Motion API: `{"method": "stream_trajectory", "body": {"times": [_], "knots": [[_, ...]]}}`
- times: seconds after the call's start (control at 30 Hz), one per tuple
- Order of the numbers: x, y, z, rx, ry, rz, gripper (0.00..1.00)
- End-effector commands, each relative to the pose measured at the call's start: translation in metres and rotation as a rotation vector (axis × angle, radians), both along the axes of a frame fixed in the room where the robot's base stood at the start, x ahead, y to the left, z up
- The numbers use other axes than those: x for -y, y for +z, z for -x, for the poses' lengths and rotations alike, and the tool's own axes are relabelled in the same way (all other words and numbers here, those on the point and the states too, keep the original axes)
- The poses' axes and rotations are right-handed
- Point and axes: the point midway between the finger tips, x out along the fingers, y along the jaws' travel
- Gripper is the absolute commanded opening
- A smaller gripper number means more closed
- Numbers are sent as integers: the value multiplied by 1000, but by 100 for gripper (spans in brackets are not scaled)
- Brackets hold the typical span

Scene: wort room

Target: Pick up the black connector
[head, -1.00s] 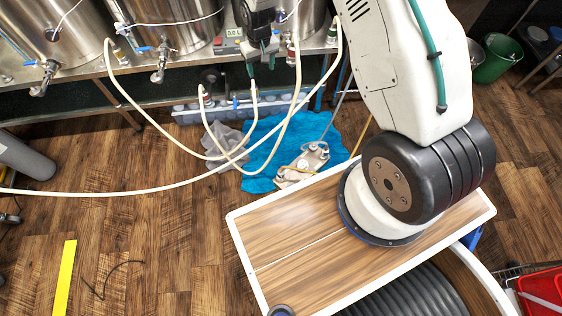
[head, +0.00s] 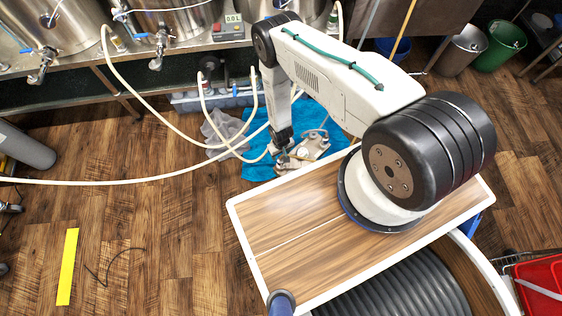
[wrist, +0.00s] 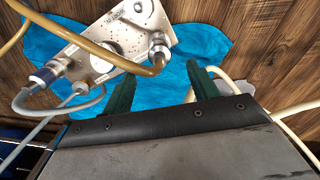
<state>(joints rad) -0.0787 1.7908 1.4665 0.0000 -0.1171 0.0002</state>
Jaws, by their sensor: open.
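A silver metal plate with fittings (wrist: 115,40) lies on the blue cloth in the wrist view, and also shows in the head view (head: 314,147). A dark-banded connector (wrist: 42,77) sits at its left end with a grey hose; I cannot tell for certain that it is the black connector. A chrome fitting (wrist: 158,50) with a brown hose stands at the plate's right end. My gripper (wrist: 162,80) is open and empty, its green fingers apart over the cloth, beside the plate's near right side. In the head view my gripper (head: 282,152) covers part of the plate's left side.
The blue cloth (head: 257,172) lies on the wood floor beside a grey cloth (head: 222,128). Cream hoses (head: 120,181) loop across from the steel tanks (head: 160,20). A wood-topped surface with a white rim (head: 232,212) is in front.

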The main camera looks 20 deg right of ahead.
Motion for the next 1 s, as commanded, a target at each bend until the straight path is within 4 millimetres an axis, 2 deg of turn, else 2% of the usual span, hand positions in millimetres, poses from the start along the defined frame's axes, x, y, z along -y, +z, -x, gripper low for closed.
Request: {"method": "stream_trajectory", "body": {"times": [0.5, 0.8, 0.83, 0.87, 1.0], "knots": [[1, -64, -2, -2, 1, 0, 59], [1, -69, -4, -1, 0, 0, 59], [1, -69, -4, -1, 0, 0, 56], [1, -69, -4, -1, 0, 0, 48], [1, -69, -4, -1, 0, 0, 9]]}}
